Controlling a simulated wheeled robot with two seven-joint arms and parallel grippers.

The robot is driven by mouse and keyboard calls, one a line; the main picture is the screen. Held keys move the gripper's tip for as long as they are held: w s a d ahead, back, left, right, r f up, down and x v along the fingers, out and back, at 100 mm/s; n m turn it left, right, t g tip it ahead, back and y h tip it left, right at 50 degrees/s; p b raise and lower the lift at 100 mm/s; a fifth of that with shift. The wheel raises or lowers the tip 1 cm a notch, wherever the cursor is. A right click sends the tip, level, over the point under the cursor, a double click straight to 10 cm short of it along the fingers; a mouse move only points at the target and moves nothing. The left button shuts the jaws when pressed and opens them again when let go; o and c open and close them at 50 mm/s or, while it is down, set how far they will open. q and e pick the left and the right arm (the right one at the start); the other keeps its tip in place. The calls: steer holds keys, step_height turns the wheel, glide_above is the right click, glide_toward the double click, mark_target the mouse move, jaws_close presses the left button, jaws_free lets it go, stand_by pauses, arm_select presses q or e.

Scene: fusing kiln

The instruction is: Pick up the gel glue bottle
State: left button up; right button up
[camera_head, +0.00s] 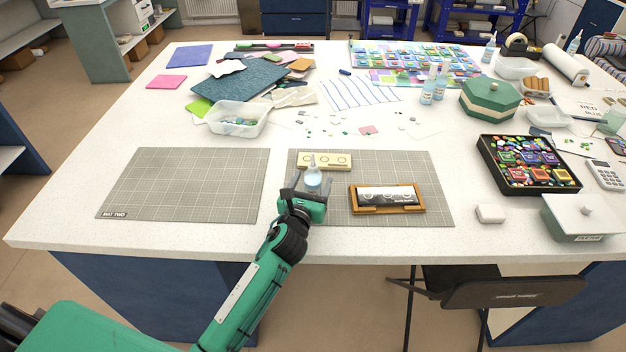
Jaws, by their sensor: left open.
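A small clear bottle with a pale blue body and a narrow nozzle, which looks like the gel glue bottle (313,178), stands upright on the right grey mat (435,185). My left gripper (308,187) is open at the bottle, and its two fingers appear to be on either side of it. The gripper hides the bottle's base, and I cannot tell whether the fingers touch it. My right gripper is not in view.
A cream block with round recesses (338,161) lies just behind the bottle. A wooden holder with a dark and white card (356,206) is to its right. The left mat (185,185) is bare. A clear tub (216,125) and sheet glass lie behind.

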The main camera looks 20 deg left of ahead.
arm_select(q)
steer(key=shift+w, duration=0.8)
steer(key=shift+c, duration=0.5)
steer(key=c, duration=1.2)
steer(key=shift+o, duration=0.2)
step_height(320, 180, up, 20)
steer(key=shift+p, duration=0.45)
steer(key=o, duration=0.5)
